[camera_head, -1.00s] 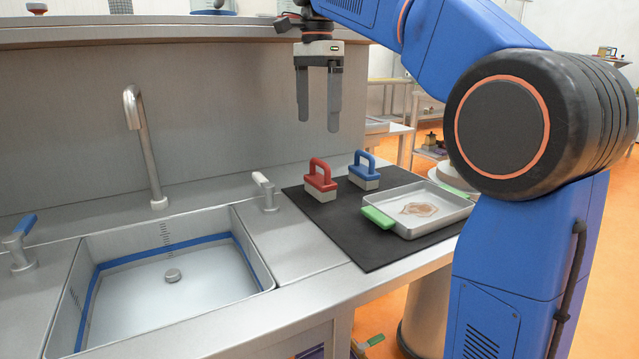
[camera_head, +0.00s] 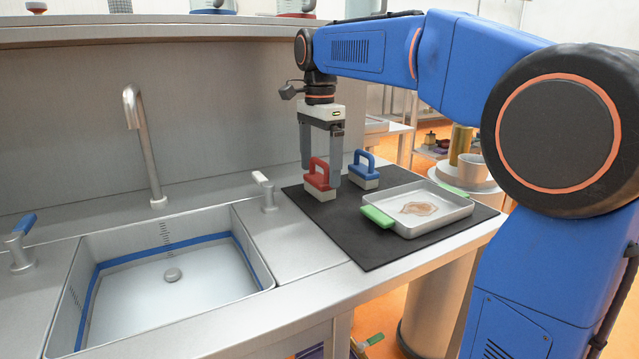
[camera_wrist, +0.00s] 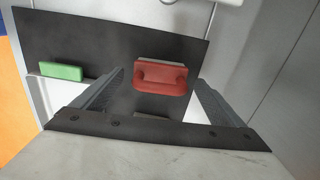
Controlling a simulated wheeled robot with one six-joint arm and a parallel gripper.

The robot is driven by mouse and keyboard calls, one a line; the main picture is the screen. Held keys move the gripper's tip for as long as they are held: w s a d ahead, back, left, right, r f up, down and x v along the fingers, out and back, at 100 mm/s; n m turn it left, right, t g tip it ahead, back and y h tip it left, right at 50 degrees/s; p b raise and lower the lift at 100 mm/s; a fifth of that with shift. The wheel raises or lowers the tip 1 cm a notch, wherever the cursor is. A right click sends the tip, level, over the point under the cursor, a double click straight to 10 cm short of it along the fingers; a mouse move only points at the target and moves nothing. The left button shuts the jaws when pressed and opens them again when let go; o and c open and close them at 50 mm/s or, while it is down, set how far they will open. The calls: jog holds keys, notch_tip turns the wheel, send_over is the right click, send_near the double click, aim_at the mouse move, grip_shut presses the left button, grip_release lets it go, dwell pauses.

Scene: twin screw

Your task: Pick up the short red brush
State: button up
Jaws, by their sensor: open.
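The short red brush (camera_head: 319,180) stands upright on the black mat (camera_head: 372,249), its looped handle on top and a pale base below. It also shows in the wrist view (camera_wrist: 161,77), between my two fingers. My gripper (camera_head: 321,173) points down with its fingers apart, one on each side of the brush's handle. The gripper is open and holds nothing. Whether a finger touches the brush, I cannot tell.
A blue brush (camera_head: 363,170) stands on the mat just right of the red one. A metal tray (camera_head: 440,226) with green handles and a brown stain lies further right. The sink (camera_head: 170,300) and tap (camera_head: 146,150) are to the left.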

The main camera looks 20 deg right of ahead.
jog(key=shift+f, duration=0.5)
jog(key=c, duration=1.2)
notch_tip(320, 180, up, 10)
jog(key=shift+r, duration=0.1)
